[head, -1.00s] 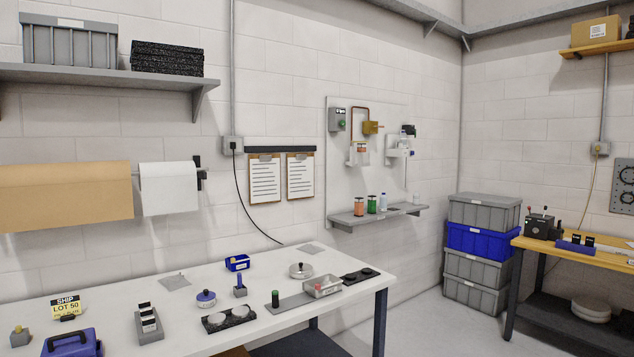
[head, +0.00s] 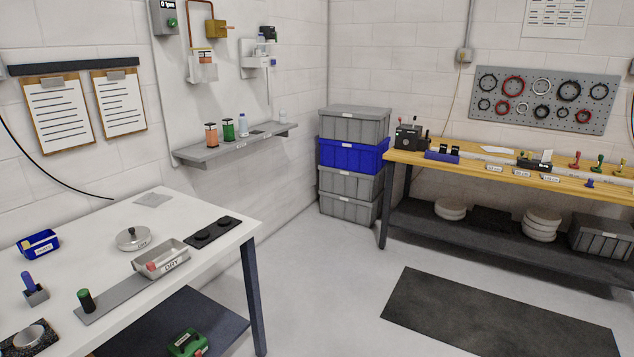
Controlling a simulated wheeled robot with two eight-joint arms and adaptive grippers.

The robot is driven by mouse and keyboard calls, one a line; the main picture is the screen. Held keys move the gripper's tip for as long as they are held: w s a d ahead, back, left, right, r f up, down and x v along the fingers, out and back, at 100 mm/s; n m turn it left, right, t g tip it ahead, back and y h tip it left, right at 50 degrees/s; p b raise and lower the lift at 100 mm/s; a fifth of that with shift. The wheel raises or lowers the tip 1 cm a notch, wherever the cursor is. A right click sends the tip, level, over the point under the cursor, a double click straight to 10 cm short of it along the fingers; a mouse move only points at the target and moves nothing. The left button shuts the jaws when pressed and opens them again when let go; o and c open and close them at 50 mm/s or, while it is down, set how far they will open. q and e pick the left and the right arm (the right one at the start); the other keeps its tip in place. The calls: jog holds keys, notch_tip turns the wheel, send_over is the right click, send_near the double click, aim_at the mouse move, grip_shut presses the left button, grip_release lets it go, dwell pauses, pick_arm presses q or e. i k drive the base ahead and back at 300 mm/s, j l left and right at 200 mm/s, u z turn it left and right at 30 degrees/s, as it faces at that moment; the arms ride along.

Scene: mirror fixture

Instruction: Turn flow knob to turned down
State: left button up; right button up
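A grey control box (head: 165,17) with a small display hangs on the wall panel at the top of the head view, partly cut off by the frame edge. A small green round part (head: 172,22) sits on its right side; it may be the flow knob, but its setting is too small to tell. A brass-coloured block (head: 216,29) with a copper pipe is mounted to its right, above a white holder (head: 202,70). Neither of my grippers is in view.
The white table (head: 215,217) with several items stands at the left. Stacked crates (head: 352,155) fill the corner, and a wooden bench (head: 400,157) stands right. Floor between is clear, with a dark mat (head: 490,315).

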aim_at(173, 22)
jog(key=i+l+z, duration=0.15)
jog(key=i+z, duration=0.25)
jog(key=i, duration=0.7)
jog(key=i+j+z, duration=0.15)
jog(key=i+z, duration=0.3)
jog(key=i, duration=0.7)
jog(key=i+j+u, duration=0.15)
jog(key=i+u, duration=0.2)
jog(key=i, duration=0.2)
jog(key=i+u, duration=0.35)
jog(key=i, duration=0.15)
jog(key=i+l+u, duration=0.2)
jog(key=i+u, duration=0.2)
jog(key=i+l+u, duration=0.35)
jog(key=i, duration=0.3)
